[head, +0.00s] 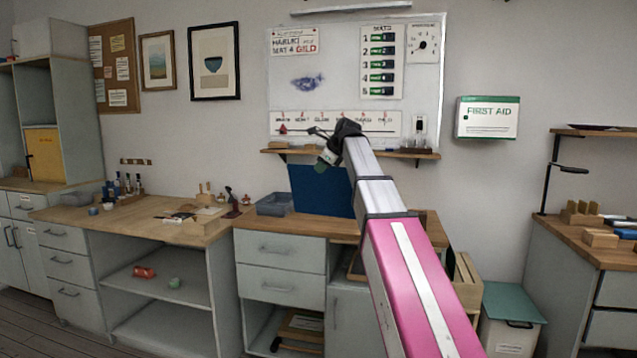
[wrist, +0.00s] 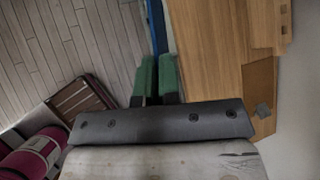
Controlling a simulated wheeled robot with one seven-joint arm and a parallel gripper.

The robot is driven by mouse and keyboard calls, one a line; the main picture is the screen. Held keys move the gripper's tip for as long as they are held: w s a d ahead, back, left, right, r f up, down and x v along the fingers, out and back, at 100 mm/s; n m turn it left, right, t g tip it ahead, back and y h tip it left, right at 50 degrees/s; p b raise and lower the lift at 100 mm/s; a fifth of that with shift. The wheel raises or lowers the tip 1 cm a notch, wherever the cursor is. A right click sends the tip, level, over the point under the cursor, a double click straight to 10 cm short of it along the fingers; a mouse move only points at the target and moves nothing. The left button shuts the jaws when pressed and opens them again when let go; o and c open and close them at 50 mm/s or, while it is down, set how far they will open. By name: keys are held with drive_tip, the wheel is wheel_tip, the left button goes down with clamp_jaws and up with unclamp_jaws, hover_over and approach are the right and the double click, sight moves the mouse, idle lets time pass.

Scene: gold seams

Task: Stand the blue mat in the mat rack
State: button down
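The blue mat (head: 318,190) is a flat panel hanging upright over the middle counter in the head view. My gripper (head: 322,164) is at its top edge. In the wrist view the mat is a thin blue strip (wrist: 157,25), seen edge-on between the green fingers of my gripper (wrist: 157,62), which are closed on it. I cannot tell whether the mat's lower edge touches the counter. A slatted wooden piece (head: 467,284) stands right of the middle counter, partly behind my arm; I cannot tell whether it is the mat rack.
A grey bin (head: 273,205) sits on the counter left of the mat. A wall shelf (head: 276,152) is behind my gripper. A green-lidded box (head: 513,303) stands at the right. In the wrist view, a brown slatted object (wrist: 80,103) is at lower left, with bare floor (wrist: 75,45) above it.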

drive_tip(key=d+r+m, duration=0.1)
drive_tip(key=r+m, duration=0.1)
drive_tip(key=s+d+r+m, duration=0.1)
drive_tip(key=r+m, duration=0.1)
drive_tip(key=d+r+m, duration=0.1)
drive_tip(key=r+m, duration=0.1)
drive_tip(key=r, duration=0.1)
drive_tip(key=shift+s+d+r+h, duration=0.1)
drive_tip(key=shift+s+d+h, duration=0.1)
drive_tip(key=shift+h, duration=0.1)
